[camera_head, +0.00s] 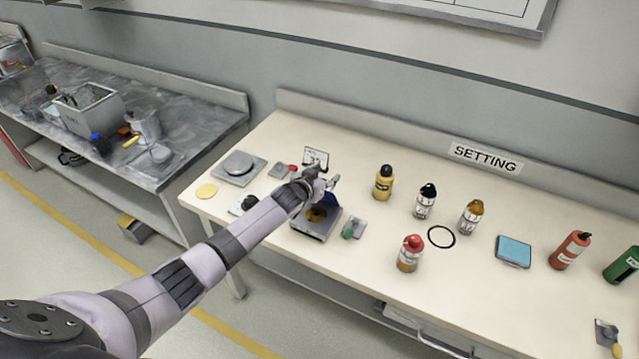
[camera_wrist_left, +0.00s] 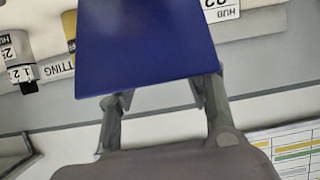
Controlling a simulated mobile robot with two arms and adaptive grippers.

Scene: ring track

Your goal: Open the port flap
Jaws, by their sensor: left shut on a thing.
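The port flap, a flat dark blue plate (camera_wrist_left: 148,40), fills the top middle of the left wrist view, between my gripper's two fingers. Some blue (camera_head: 331,199) of it shows in the head view, just below my left gripper (camera_head: 328,184). My left gripper is shut on the flap. The flap stands up over a grey box (camera_head: 308,230) on the cream table, whose top shows a round brownish opening (camera_head: 316,215). My arm hides part of the box and flap. My right gripper is not in view.
A small white sign (camera_head: 316,155) stands behind my gripper. A grey pad with a disc (camera_head: 238,164) lies to the left. A yellow bottle (camera_head: 384,183), a red-capped bottle (camera_head: 409,256) and a black ring (camera_head: 441,237) are to the right. The table (camera_head: 480,300) is clear at front.

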